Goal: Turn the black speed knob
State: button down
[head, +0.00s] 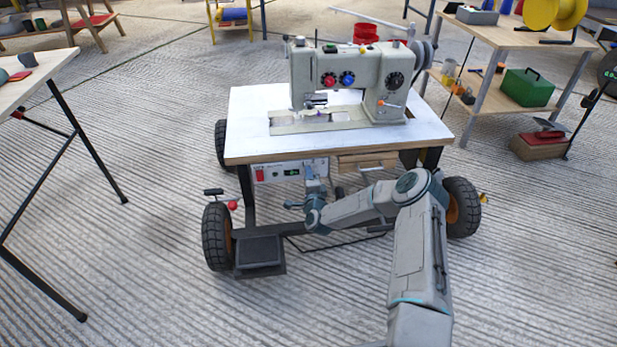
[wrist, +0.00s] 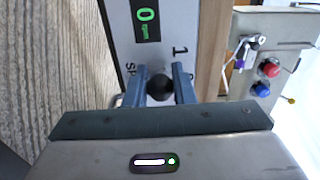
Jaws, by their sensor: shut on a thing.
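The black speed knob (wrist: 160,88) sits between my two gripper fingers on the panel of a grey control box (head: 262,164) under the sewing machine table. In the wrist view, my gripper (wrist: 159,75) is shut on the knob, one finger on each side. A "1" and part of a label starting "SP" are printed near the knob. In the head view, my gripper (head: 313,168) reaches the front of the box and hides the knob. A red switch (head: 259,175) is at the box's left end.
A grey sewing machine (head: 345,75) stands on the white-topped wheeled table (head: 255,110) above the box. A wooden drawer (head: 366,161) is to the right of my gripper. A black pedal (head: 259,252) is below.

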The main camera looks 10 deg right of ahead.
jog(key=c, duration=1.2)
grip_release()
jog(key=shift+w+d, duration=0.1)
jog(key=shift+d, duration=0.2)
jog(key=shift+a, duration=0.15)
jog(key=shift+s+a+p, duration=0.1)
jog(key=shift+s+p, duration=0.2)
jog(key=shift+s, duration=0.3)
jog(key=s+p, duration=0.4)
jog(key=s, duration=0.8)
jog(key=shift+s, duration=0.35)
